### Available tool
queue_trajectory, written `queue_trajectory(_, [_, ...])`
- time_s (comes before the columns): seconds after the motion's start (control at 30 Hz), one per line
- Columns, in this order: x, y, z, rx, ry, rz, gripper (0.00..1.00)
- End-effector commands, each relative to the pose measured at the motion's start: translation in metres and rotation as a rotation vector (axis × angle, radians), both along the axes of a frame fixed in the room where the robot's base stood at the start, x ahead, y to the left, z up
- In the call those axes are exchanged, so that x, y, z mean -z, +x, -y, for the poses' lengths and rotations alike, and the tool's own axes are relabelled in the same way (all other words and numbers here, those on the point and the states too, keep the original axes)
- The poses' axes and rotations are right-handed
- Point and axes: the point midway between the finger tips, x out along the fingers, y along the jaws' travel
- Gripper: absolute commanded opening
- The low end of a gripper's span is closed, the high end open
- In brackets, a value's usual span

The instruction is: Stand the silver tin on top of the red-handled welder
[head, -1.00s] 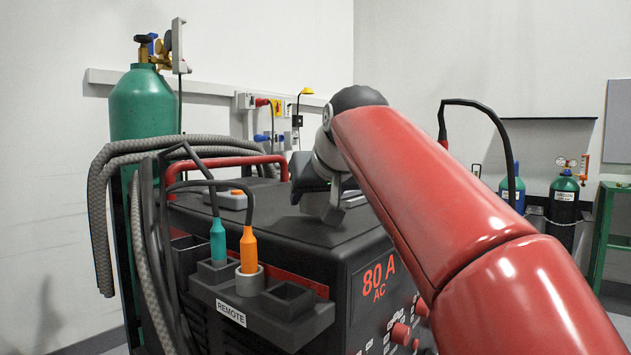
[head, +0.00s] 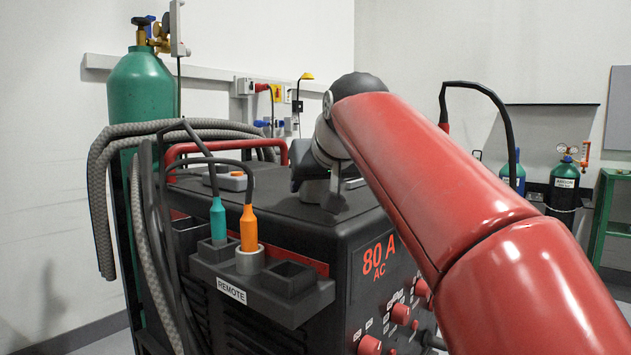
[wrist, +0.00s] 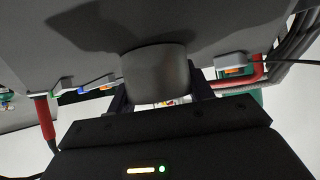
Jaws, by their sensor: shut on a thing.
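The silver tin (wrist: 157,75) shows in the wrist view as a plain grey cylinder between the two fingers. My gripper (wrist: 160,98) is shut on it. The picture there is upside down, with the welder's dark top (wrist: 215,22) along the upper edge. The tin's end is at or very near that top; I cannot tell whether they touch. In the head view the black welder (head: 350,215) has a red handle (head: 283,148) at its far left. My gripper is over the welder's top, largely hidden by my arm, and I cannot make out the tin clearly there.
A grey box with an orange button (head: 232,181) lies on the welder's top, left of my gripper. A holder with teal (head: 217,220) and orange (head: 249,230) plugs hangs on the near side. Grey hoses (head: 100,200) and a green cylinder (head: 140,95) stand at left.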

Motion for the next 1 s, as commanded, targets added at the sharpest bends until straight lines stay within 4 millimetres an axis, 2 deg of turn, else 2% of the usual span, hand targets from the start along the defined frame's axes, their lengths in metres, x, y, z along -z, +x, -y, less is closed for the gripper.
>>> queue_trajectory(0.1, [0.003, 0.0, 0.0, 0.0, 0.0, 0.0, 0.25])
queue_trajectory(0.13, [0.002, 0.0, 0.0, 0.0, 0.0, 0.001, 0.54])
queue_trajectory(0.3, [0.002, 0.0, 0.0, 0.0, 0.0, 0.0, 0.76])
queue_trajectory(0.67, [-0.001, -0.005, 0.002, 0.0, 0.0, 0.001, 0.77])
queue_trajectory(1.0, [-0.032, -0.048, 0.015, -0.001, 0.003, 0.002, 0.77])
